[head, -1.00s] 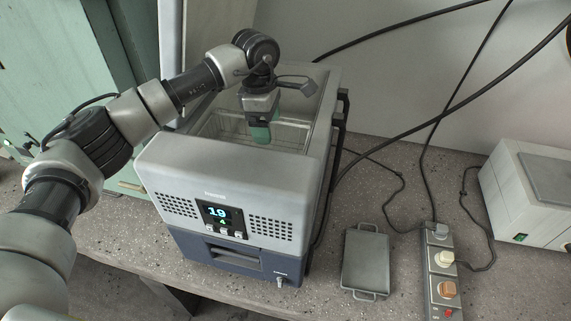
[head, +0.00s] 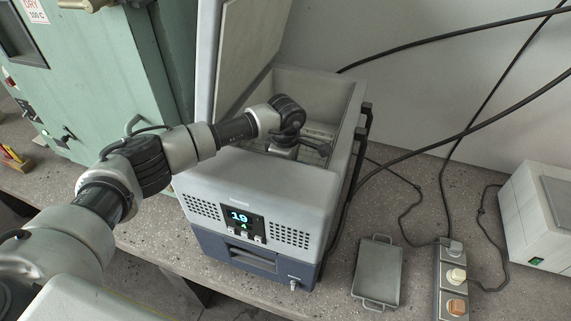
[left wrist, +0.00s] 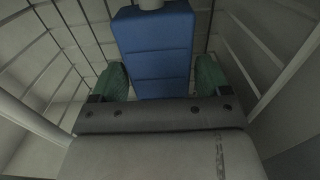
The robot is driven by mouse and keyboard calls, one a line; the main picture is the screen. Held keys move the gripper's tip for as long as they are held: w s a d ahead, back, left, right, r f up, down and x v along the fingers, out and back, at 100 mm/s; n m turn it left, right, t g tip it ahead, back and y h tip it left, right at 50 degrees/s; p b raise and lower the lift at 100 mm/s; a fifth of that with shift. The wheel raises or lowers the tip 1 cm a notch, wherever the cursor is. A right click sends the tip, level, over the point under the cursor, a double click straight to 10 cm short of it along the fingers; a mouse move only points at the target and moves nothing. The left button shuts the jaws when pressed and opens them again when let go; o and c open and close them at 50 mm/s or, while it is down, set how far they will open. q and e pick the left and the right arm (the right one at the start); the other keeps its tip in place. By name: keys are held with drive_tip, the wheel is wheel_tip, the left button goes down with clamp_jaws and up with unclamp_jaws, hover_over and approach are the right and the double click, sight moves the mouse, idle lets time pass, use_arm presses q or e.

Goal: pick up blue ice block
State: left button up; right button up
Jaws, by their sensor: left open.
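The blue ice block (left wrist: 155,50) shows in the left wrist view, standing inside a wire basket (left wrist: 255,45). My left gripper (left wrist: 160,78) is open, with one green fingertip on each side of the block. I see no clear closing of the fingers on it. In the head view my left wrist reaches down into the open chest unit (head: 262,172), and the fingers and the block are hidden there. My right gripper is not in view.
The unit's lid (head: 250,40) stands open at the left. A small metal tray (head: 378,272), a power strip (head: 453,280) and a white box (head: 535,215) lie to the right. A green cabinet (head: 100,80) stands at the left. Black cables hang behind.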

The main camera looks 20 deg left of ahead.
use_arm(q)
drive_tip(key=shift+f, duration=0.2)
drive_tip(key=c, duration=0.8)
drive_tip(key=shift+r, duration=0.1)
